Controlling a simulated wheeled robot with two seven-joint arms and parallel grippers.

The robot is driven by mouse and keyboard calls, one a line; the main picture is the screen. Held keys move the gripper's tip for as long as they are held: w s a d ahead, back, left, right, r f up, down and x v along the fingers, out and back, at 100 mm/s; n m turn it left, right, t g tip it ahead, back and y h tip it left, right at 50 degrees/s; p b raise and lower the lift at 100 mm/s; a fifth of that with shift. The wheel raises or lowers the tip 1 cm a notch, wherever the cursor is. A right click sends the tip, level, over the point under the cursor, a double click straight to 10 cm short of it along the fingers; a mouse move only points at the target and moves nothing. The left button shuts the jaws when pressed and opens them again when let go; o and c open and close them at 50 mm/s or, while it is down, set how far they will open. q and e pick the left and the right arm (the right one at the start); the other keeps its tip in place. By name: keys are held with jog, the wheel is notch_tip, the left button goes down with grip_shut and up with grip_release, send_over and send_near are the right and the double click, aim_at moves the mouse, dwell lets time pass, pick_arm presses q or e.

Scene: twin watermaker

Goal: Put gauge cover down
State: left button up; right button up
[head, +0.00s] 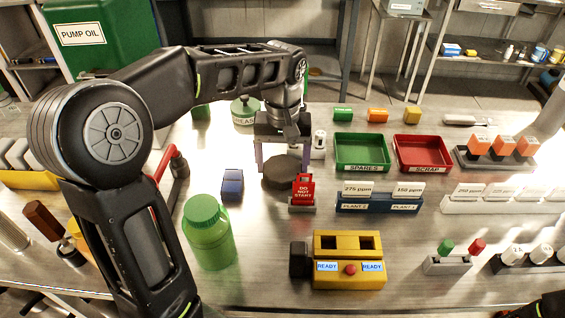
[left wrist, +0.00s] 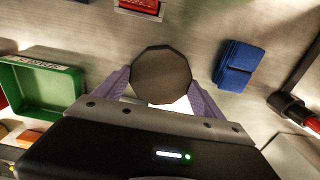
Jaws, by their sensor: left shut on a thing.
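The gauge cover looks to be the dark, many-sided round piece (head: 279,182) between the purple fingers of my left gripper (head: 283,168). In the left wrist view the dark piece (left wrist: 161,74) fills the gap between both fingertips (left wrist: 160,88), and the fingers are shut on it. It is over the bare middle of the table, left of the red DO NOT START tag (head: 303,186). I cannot tell whether its underside touches the tabletop.
A blue block (head: 232,185) lies left of the cover, and a green bottle (head: 208,232) stands in front left. The green SPARES tray (head: 362,153) and red SCRAP tray (head: 422,154) are at back right. A yellow READY box (head: 349,277) is in front. Bare tabletop shows between them.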

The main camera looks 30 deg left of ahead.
aim_at(284, 166)
pick_arm(q)
jog(key=shift+f, duration=0.2)
jog(key=shift+f, duration=0.15)
jog(key=o, duration=1.5)
jog(key=shift+r+p, duration=0.45)
jog(key=shift+r, duration=3.55)
jog(key=shift+d, duration=0.1)
